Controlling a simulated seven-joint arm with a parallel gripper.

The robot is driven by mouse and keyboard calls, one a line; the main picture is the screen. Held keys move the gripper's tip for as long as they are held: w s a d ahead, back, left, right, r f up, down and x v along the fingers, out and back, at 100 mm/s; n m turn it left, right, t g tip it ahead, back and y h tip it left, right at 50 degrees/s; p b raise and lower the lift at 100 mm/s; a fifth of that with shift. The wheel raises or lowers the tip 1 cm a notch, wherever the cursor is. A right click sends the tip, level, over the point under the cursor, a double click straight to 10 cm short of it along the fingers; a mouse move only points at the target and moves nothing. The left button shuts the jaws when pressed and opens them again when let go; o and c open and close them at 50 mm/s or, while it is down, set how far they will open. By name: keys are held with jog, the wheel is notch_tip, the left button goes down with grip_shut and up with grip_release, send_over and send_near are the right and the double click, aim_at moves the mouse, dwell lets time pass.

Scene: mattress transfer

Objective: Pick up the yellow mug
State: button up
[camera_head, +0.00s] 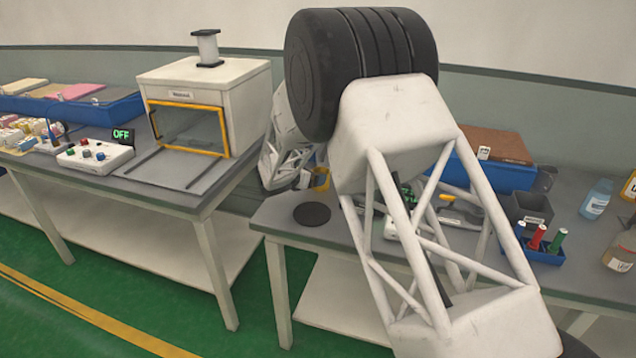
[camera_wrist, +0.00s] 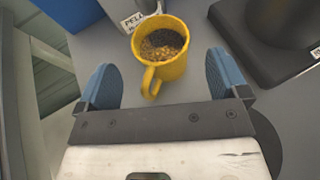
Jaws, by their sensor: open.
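The yellow mug (camera_wrist: 174,67) stands upright on the grey table in the wrist view, with dark and golden grains inside. Its handle points toward my gripper (camera_wrist: 160,80). My gripper is open, with one blue finger on each side of the handle and the mug's body just beyond the fingertips. I cannot tell whether anything touches. In the head view only a small yellow part of the mug (camera_head: 321,180) shows behind my arm, and the fingers are hidden there.
A labelled container (camera_wrist: 143,14) stands right behind the mug. A dark device (camera_wrist: 272,35) is to the right. In the head view, a flat black disc (camera_head: 312,214) lies near the table's front left corner. Bottles (camera_head: 596,199) and a blue rack (camera_head: 543,250) stand right.

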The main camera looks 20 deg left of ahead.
aim_at(325, 169)
jog(key=shift+x, duration=2.05)
jog(key=shift+c, duration=0.4)
jog(key=shift+r, duration=0.1)
jog(key=c, duration=1.1)
jog(key=shift+o, duration=0.2)
jog(key=shift+r, duration=0.3)
jog(key=shift+r, duration=0.45)
jog(key=s+a, duration=0.4)
jog(key=s, duration=0.5)
jog(key=s+a, duration=0.4)
jog(key=s, duration=0.6)
jog(key=s+a, duration=0.4)
jog(key=s, duration=0.6)
jog(key=shift+s, duration=0.25)
jog(key=shift+s, duration=0.1)
